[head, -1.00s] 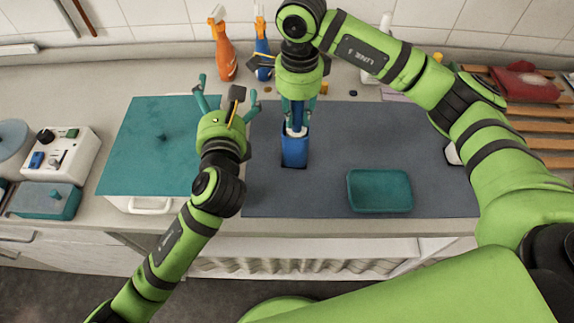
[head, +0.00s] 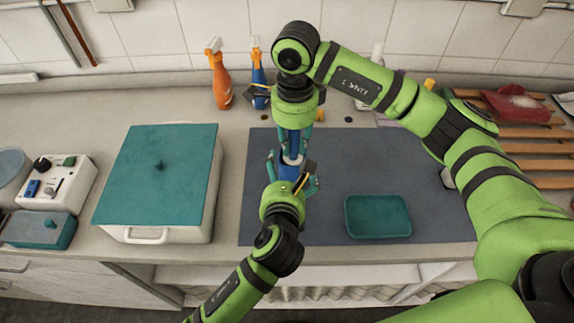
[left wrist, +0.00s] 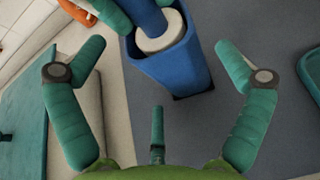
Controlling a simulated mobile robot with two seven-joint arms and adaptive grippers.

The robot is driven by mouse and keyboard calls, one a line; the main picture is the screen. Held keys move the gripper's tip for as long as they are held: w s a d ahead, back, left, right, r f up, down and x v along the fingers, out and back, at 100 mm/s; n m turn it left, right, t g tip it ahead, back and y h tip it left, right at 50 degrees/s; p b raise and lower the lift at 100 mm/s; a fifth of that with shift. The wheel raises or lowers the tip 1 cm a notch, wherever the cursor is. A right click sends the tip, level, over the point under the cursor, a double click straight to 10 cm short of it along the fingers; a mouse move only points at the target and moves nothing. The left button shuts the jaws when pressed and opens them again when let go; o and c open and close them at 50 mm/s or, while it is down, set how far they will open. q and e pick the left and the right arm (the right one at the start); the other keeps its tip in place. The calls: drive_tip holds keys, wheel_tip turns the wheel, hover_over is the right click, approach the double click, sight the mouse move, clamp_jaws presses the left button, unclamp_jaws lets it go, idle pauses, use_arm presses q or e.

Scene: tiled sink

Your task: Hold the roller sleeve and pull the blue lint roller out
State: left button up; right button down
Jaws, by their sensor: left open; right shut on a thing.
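The blue roller sleeve (head: 291,169) stands upright on the dark mat, partly hidden by my left gripper in the head view. It shows as an open-topped blue box in the left wrist view (left wrist: 182,66). The lint roller's pale roll end (left wrist: 160,36) sits inside its mouth. My right gripper (head: 295,140) is shut on the lint roller from above; its fingers hide most of the handle. My left gripper (head: 293,172) is open at the sleeve's near side. In the wrist view its fingers spread left and right of the sleeve, with visible gaps.
A teal tray (head: 377,216) lies right of the sleeve. A white box with a teal lid (head: 157,175) stands left. Orange (head: 220,82) and blue (head: 259,85) spray bottles stand behind. A wooden rack (head: 530,135) is at right. The mat (head: 345,165) between sleeve and tray is clear.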

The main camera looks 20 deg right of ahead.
use_arm(q)
drive_tip(key=shift+x, duration=2.2)
drive_tip(key=c, duration=1.1)
drive_tip(key=o, duration=1.1)
drive_tip(key=c, duration=1)
use_arm(e)
drive_tip(key=shift+r, duration=0.15)
